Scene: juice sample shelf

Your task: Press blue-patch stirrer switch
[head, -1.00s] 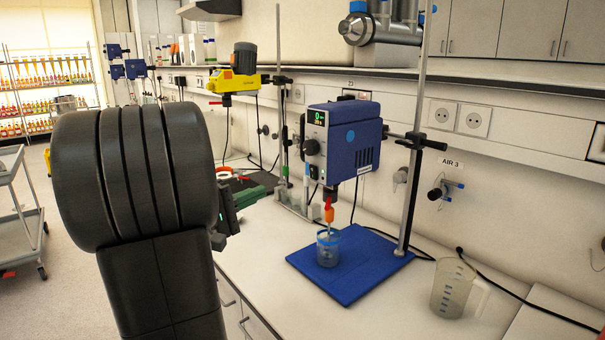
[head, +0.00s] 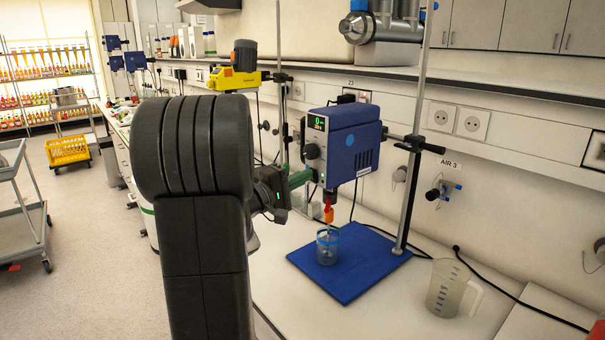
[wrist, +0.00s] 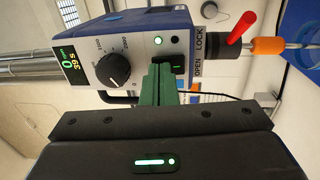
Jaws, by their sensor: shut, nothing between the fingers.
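The stirrer (head: 362,155) is a blue box with a pale front, a lit display and a round light-blue patch on its side. It hangs on a stand above a blue base. In the wrist view its front shows a black knob (wrist: 114,70), a lit green lamp and a black rocker switch (wrist: 179,66) with a green mark. My gripper (wrist: 163,70) has green fingers, shut and empty. Its tips are right at the switch and partly cover it; I cannot tell whether they touch. In the head view my gripper (head: 304,177) reaches the stirrer's lower front, and the switch is hidden.
A clear jug (head: 448,288) stands at right. A yellow stirrer (head: 233,80) is behind. A metal stand rod (head: 412,150) rises behind the blue stirrer.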

